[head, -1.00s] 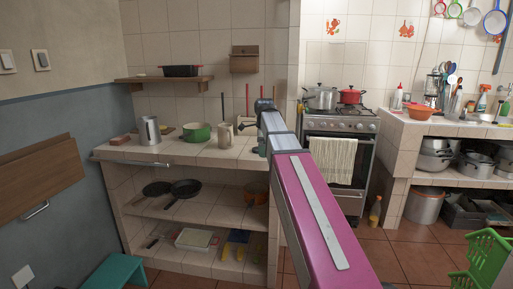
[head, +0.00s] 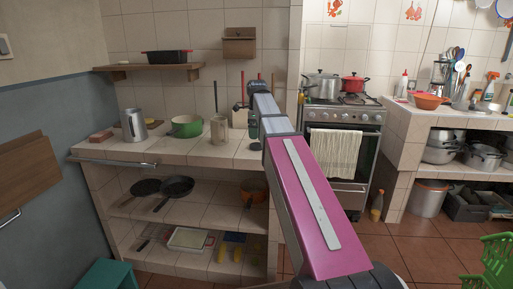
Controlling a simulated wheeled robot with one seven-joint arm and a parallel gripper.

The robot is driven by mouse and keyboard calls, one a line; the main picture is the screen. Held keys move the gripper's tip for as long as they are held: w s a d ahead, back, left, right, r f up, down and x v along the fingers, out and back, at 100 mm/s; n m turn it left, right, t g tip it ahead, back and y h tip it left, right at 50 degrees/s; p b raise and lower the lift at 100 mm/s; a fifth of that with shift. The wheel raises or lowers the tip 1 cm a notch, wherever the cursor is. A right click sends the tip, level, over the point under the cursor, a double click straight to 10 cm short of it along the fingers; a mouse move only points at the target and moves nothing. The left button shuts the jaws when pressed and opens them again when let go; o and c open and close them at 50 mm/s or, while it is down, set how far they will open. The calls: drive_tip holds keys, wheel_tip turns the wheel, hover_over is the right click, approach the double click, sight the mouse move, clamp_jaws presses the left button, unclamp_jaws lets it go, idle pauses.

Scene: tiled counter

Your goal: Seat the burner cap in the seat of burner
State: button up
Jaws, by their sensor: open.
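The stove (head: 343,118) stands right of centre against the tiled wall, with a dark cooktop and grates (head: 354,99). A grey pot (head: 322,87) and a red pot (head: 353,83) stand at its back. I cannot make out the burner cap or the open burner seat at this distance. The arm hides part of the counter's right end.
The tiled counter (head: 155,150) holds a metal jug (head: 133,124), a green pot (head: 187,126) and a beige container (head: 220,130). A wall shelf (head: 148,69) is above. A cloth (head: 333,153) hangs on the oven door. Floor before the stove is clear.

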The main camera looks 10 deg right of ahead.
sight(258, 144)
drive_tip(key=shift+d+f, duration=0.15)
drive_tip(key=shift+f, duration=2.95)
drive_tip(key=c, duration=1)
